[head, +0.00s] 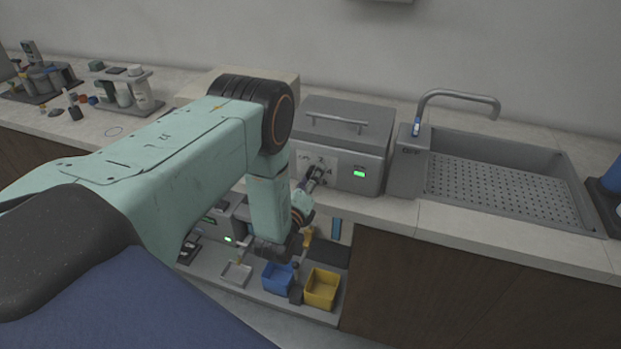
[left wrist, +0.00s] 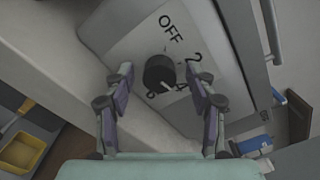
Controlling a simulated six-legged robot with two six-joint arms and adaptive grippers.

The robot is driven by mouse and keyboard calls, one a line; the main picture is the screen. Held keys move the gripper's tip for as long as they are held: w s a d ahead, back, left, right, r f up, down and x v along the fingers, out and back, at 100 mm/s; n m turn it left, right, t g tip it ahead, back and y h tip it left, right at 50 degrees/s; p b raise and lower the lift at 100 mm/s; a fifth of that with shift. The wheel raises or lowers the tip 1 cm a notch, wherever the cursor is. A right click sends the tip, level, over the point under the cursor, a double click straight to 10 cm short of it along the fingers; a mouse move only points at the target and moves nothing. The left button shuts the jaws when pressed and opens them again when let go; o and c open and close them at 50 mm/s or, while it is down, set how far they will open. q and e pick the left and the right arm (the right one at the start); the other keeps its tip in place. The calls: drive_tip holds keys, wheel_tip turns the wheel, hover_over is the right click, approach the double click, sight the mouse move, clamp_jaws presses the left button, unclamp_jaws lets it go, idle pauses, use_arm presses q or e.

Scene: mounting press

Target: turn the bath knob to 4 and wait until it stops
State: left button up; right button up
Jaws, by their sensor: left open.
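The bath (head: 372,137) is a grey box with a lid handle and a small lit green display (head: 359,173) on its front. The black bath knob (left wrist: 158,74) is on the pale front plate (left wrist: 120,28), with OFF and number marks around it. Its white pointer line points down and right in the left wrist view, near a partly covered mark that looks like the 4. My left gripper (left wrist: 160,70) is open, with one finger on each side of the knob. I cannot tell if the fingers touch it. In the head view the left gripper (head: 316,174) is at the bath front. My right gripper is out of view.
A sink (head: 490,175) with a tap (head: 455,93) is right of the bath. Racks of bottles (head: 128,90) stand at the far left of the counter. On the lower shelf are a blue bin (head: 278,280) and a yellow bin (head: 321,290).

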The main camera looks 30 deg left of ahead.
use_arm(q)
drive_tip(key=shift+s, duration=0.1)
drive_tip(key=v, duration=1.1)
drive_tip(key=shift+s, duration=0.4)
drive_tip(key=shift+d, duration=0.1)
